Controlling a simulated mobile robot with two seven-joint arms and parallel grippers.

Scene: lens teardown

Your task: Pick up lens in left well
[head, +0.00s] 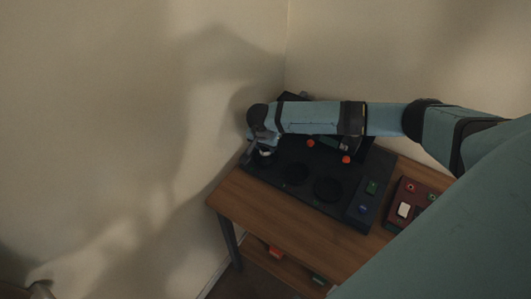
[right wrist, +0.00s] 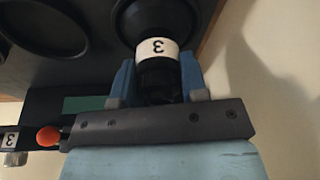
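The lens (right wrist: 158,60) in the left well is dark, with a white band marked 3. In the right wrist view it stands between the two blue fingers of my right gripper (right wrist: 158,84), one on each side and very near it. I cannot tell whether the fingers press on it. In the head view my right gripper (head: 263,146) is at the left end of the black board (head: 329,210), over the left well, and hides most of the lens. My left gripper is not in view.
Two dark, empty-looking wells (head: 294,173) (head: 328,189) lie to the right on the board. Orange knobs (head: 346,159) stand behind them. A dark red box (head: 403,210) sits on the wooden table (head: 255,203) at right. Walls close in behind and left.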

